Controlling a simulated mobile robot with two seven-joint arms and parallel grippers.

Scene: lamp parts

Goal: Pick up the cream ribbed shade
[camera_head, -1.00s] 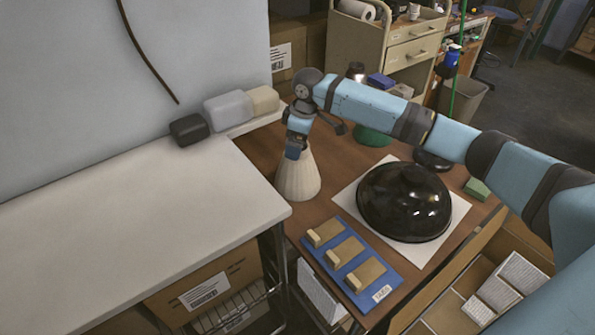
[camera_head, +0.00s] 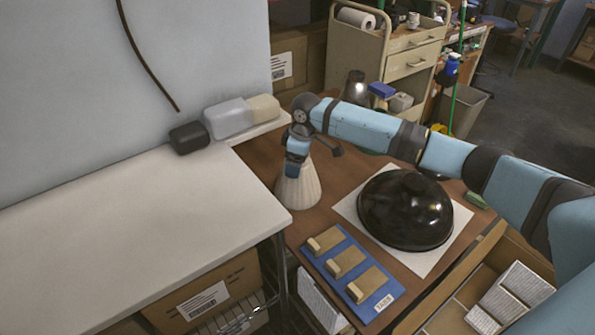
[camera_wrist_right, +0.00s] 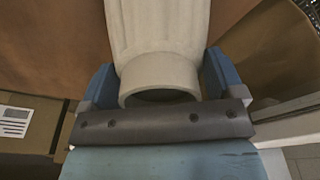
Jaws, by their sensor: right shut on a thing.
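The cream ribbed shade (camera_head: 298,190) is a flared cone standing on the brown table, narrow end up. My right gripper (camera_head: 297,165) reaches down over its narrow top end. In the right wrist view the shade (camera_wrist_right: 158,40) shows its open collar between the two blue fingers of the gripper (camera_wrist_right: 160,82), which are shut on it. The fingers hide part of the collar in the head view. I cannot tell whether the shade's base touches the table. My left gripper is not in view.
A glossy black dome (camera_head: 405,210) lies on a white sheet (camera_head: 437,258) to the right. A blue board (camera_head: 378,303) with tan blocks is in front. A pale bench (camera_head: 150,225) is at the left, with black, grey and cream blocks behind it.

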